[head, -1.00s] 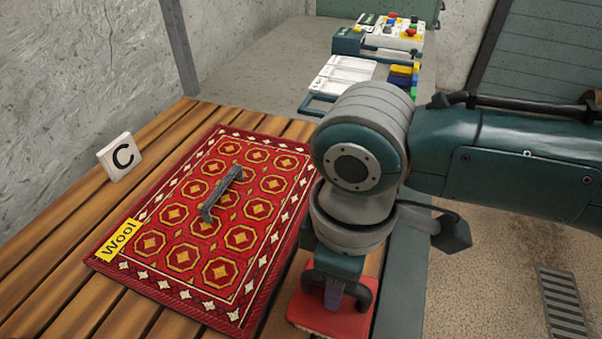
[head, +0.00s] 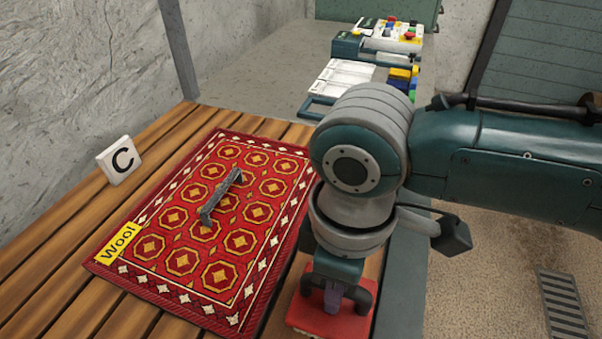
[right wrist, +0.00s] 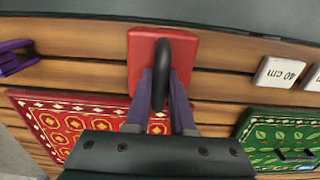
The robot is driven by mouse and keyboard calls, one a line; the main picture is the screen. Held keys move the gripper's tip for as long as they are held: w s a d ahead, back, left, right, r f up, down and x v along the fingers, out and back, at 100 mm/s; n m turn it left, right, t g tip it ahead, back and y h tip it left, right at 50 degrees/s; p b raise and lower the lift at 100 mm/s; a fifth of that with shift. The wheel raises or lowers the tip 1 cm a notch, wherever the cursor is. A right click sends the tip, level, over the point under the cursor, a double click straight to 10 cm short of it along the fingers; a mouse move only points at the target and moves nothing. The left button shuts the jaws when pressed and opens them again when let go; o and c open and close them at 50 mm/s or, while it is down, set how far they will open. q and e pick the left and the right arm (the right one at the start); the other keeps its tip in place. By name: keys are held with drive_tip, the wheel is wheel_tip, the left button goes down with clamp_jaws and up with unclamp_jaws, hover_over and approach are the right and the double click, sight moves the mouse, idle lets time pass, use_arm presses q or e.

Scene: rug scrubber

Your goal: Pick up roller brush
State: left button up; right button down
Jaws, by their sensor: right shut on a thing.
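A tool with a flat red block (head: 305,316) and a black arched handle (head: 362,299) sits at the right edge of the slatted table. I cannot tell for sure that it is the roller brush. My right gripper (head: 333,296) points down over it, shut on the handle. In the right wrist view the purple-grey fingers (right wrist: 162,92) are on both sides of the black handle (right wrist: 173,48), with the red block (right wrist: 143,50) beneath. The block appears to rest on the slats; its near part is cut off in the head view. My left gripper is not in view.
A red patterned rug (head: 165,285) with a grey handle (head: 220,197) lies left of the tool. In the right wrist view are a green rug (right wrist: 262,135), a 40 cm block (right wrist: 279,72) and a purple object (right wrist: 15,58).

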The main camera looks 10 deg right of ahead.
wheel_tip(320, 180, up, 20)
drive_tip(key=p, duration=0.3)
drive_tip(key=shift+f, duration=0.1)
drive_tip(key=c, duration=1.4)
unclamp_jaws()
clamp_jaws()
